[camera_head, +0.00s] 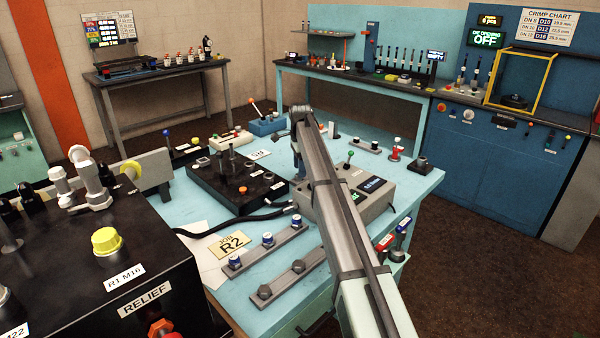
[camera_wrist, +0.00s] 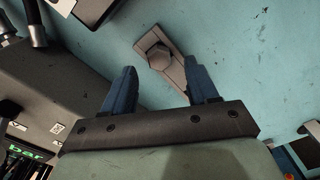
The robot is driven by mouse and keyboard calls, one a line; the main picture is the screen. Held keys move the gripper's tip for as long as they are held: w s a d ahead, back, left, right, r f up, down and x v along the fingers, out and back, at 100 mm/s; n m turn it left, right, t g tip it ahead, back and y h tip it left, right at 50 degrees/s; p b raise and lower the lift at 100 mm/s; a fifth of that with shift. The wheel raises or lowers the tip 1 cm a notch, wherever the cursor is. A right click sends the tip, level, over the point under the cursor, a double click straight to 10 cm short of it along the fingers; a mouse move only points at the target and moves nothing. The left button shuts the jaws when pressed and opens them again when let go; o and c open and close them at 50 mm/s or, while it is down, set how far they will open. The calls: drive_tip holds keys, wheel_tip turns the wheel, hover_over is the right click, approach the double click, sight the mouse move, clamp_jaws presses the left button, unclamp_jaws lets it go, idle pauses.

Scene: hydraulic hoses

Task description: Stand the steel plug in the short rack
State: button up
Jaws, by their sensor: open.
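In the wrist view my gripper (camera_wrist: 160,68) is open, with its two blue fingers apart and nothing clearly held between them. A grey steel piece with a hexagonal head (camera_wrist: 156,57) lies below and between the fingertips on a small grey strip (camera_wrist: 175,76); I cannot tell whether the fingers reach its height. A short grey strip rack (camera_head: 292,281) with grey hex-headed pieces lies at the table's near side. Another strip rack (camera_head: 370,147) stands behind the grey gauge box. Which one is under the gripper is unclear.
The grey gauge box (camera_head: 370,190) stands right of my arm and shows at left in the wrist view (camera_wrist: 75,85). A longer strip with blue caps (camera_head: 268,249) and a black hose block (camera_head: 235,185) are to the left. A black block (camera_head: 420,166) sits at the right edge.

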wheel_tip(320, 180, up, 11)
idle(0.4)
